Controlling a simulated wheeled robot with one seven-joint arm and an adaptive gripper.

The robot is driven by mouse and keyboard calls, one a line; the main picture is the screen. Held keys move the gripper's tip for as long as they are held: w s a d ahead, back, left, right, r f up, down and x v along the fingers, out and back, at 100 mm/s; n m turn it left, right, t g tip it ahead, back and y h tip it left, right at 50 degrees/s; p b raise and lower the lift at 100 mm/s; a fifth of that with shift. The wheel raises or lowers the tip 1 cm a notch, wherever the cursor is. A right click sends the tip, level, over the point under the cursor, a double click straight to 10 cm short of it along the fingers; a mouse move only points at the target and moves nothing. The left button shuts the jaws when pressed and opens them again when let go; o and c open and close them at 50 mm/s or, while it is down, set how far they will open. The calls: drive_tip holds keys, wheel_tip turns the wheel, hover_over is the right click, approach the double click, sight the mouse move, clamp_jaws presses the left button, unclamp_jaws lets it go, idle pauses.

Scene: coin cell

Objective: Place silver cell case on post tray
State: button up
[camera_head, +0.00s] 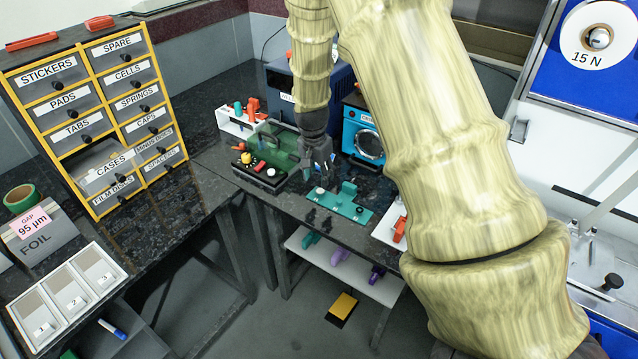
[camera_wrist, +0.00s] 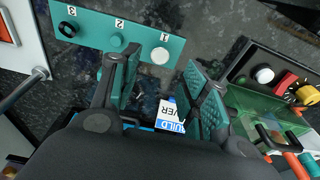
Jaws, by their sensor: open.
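The teal tray (camera_head: 347,209) lies on the dark bench below my gripper (camera_head: 320,168). In the wrist view the tray (camera_wrist: 96,28) is marked 1, 2 and 3. A pale, round, silvery-white piece (camera_wrist: 159,55) sits at position 1; it may be the silver cell case, but I cannot tell for certain. Position 2 has a teal post (camera_wrist: 117,40) and position 3 a black round piece (camera_wrist: 68,29). My gripper also shows in the wrist view (camera_wrist: 160,78), its two teal-padded fingers spread apart with nothing between them, close to position 1.
A blue-white card (camera_wrist: 172,115) shows beyond the fingers. A green-covered device (camera_head: 270,150) with knobs stands left of the tray, and a blue machine (camera_head: 362,130) stands behind. The labelled drawer cabinet (camera_head: 100,110) is on the left, its CASES drawer (camera_head: 108,168) apparently pulled out.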

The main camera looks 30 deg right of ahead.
drive_tip(key=shift+s+a+r+b, duration=0.1)
drive_tip(key=shift+a+r+b, duration=0.05)
drive_tip(key=shift+r, duration=0.8)
drive_tip(key=shift+s+a+r+b, duration=0.1)
drive_tip(key=shift+r+b, duration=0.1)
drive_tip(key=shift+r, duration=0.8)
drive_tip(key=shift+a+r+b, duration=0.15)
drive_tip(key=shift+r, duration=0.8)
drive_tip(key=shift+c, duration=0.5)
